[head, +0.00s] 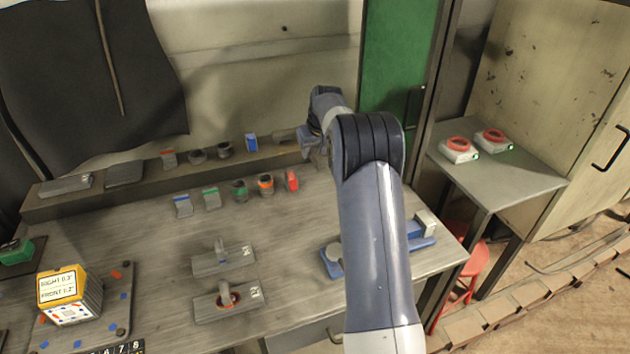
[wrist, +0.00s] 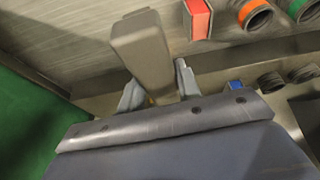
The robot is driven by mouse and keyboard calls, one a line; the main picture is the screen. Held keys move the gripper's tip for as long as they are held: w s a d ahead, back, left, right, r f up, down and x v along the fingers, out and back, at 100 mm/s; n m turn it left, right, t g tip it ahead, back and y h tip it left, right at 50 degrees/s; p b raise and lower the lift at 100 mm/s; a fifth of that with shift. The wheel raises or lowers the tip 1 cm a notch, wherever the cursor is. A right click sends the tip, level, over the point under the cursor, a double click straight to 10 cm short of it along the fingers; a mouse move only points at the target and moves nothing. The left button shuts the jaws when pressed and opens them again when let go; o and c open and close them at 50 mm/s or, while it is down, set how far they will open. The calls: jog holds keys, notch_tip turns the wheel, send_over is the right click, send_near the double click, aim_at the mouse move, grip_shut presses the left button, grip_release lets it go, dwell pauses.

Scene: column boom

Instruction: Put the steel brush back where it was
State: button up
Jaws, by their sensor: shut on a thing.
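A grey-brown, block-like thing, which I take to be the steel brush (wrist: 143,52), is held between the fingers of my gripper (wrist: 157,92) in the wrist view. Its bristles cannot be made out. In the head view my gripper (head: 306,140) is at the right end of the raised back ledge (head: 110,180). The brush (head: 284,136) shows as a small brownish shape just left of the gripper, by the blue block. My arm hides part of the ledge and bench behind it. I cannot tell whether the brush touches the ledge.
A red block (head: 292,180) and ringed cylinders stand on the bench (head: 160,240) in front. Two trowel-like tools lie nearer. A green door (head: 398,60) is close on the right.

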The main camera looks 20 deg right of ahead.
aim_at(315, 180)
jog(key=shift+w+d+m, duration=0.3)
jog(key=shift+d+m, duration=0.1)
jog(key=shift+d, duration=0.2)
notch_tip(315, 180, down, 10)
jog(key=shift+r+p, duration=0.1)
jog(key=shift+p, duration=0.9)
jog(key=shift+f, duration=0.25)
jog(key=o, duration=1.1)
jog(key=shift+r, duration=0.1)
jog(key=shift+c, duration=0.2)
jog(key=b+v, duration=0.1)
jog(key=v, duration=0.5)
jog(key=b+v, duration=0.1)
jog(key=v, duration=0.5)
jog(key=shift+a+r, duration=0.15)
jog(key=shift+a, duration=0.05)
jog(key=shift+o, duration=0.4)
